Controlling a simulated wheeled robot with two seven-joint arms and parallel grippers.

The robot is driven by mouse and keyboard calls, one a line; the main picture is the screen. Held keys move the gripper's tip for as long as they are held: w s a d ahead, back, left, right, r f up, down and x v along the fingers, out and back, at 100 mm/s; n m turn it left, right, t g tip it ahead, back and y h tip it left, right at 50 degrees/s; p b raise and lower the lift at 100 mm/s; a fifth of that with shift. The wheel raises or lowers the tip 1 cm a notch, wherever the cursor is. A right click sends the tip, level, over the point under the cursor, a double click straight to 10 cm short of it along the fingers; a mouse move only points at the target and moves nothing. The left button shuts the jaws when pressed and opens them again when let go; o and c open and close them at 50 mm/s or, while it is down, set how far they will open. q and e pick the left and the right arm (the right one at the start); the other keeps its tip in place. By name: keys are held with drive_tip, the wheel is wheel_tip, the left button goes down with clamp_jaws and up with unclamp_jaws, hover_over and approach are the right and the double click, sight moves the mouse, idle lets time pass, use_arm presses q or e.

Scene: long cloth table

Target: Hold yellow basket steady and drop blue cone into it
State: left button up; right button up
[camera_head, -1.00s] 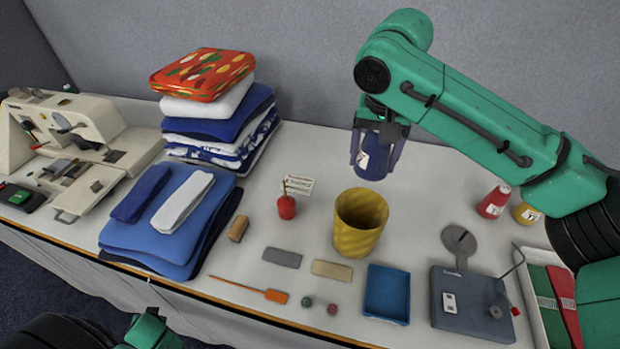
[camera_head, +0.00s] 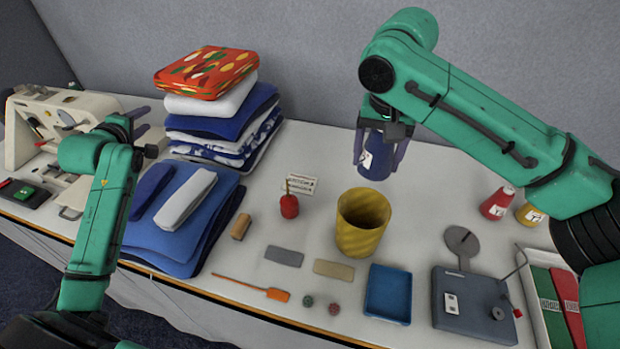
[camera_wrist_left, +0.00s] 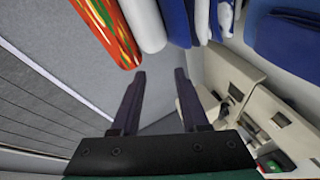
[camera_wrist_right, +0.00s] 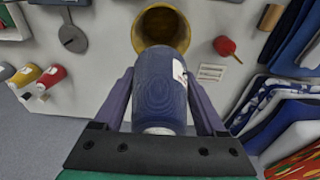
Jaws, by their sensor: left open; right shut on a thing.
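The yellow basket (camera_head: 361,238) stands upright on the table, right of its middle, and its mouth is open upward. It also shows in the right wrist view (camera_wrist_right: 161,27), beyond the cone. My right gripper (camera_head: 379,158) is shut on the blue cone (camera_head: 374,160), a thread cone with a white label, and holds it in the air behind the basket. The cone fills the middle of the right wrist view (camera_wrist_right: 160,92). My left gripper (camera_head: 139,120) is open and empty at the left, between the sewing machine and the folded stack, well away from the basket. Its fingers show apart in the left wrist view (camera_wrist_left: 160,97).
A folded cloth stack (camera_head: 222,110) and blue folded cloths (camera_head: 165,235) lie between my left gripper and the basket. A red pincushion (camera_head: 289,206), a blue tray (camera_head: 388,293) and a grey device (camera_head: 470,305) surround the basket. Red (camera_head: 496,203) and yellow (camera_head: 529,214) cones stand right.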

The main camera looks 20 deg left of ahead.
sight(354, 189)
use_arm(q)
drive_tip(key=w+d+r+h, duration=0.2)
drive_tip(key=d+r+h, duration=0.25)
drive_tip(key=d, duration=0.45)
drive_tip(key=w+d+r+m+h, duration=0.1)
drive_tip(key=d+r+h, duration=0.35)
drive_tip(key=d, duration=0.55)
drive_tip(key=w+d+r+h, duration=0.25)
drive_tip(key=d+h, duration=0.25)
drive_tip(key=d, duration=0.4)
drive_tip(key=s+d+f+n+g+h, duration=0.1)
drive_tip(key=s+d+f+g+h, duration=0.15)
drive_tip(key=d, duration=0.25)
drive_tip(key=s+d+f+g+h, duration=0.1)
drive_tip(key=d+f+g, duration=0.2)
drive_tip(key=d, duration=0.2)
drive_tip(key=s+d+f+n+g, duration=0.1)
drive_tip(key=d+f+n+g, duration=0.15)
drive_tip(key=f, duration=0.45)
drive_tip(key=s+d+f+n+g, duration=0.1)
drive_tip(key=d+f+n, duration=0.15)
drive_tip(key=f, duration=0.45)
drive_tip(key=shift+m+h, duration=0.25)
drive_tip(key=shift+m, duration=0.15)
drive_tip(key=x, duration=1.2)
drive_tip(key=shift+s+r, duration=0.1)
drive_tip(key=shift+s, duration=0.1)
clamp_jaws()
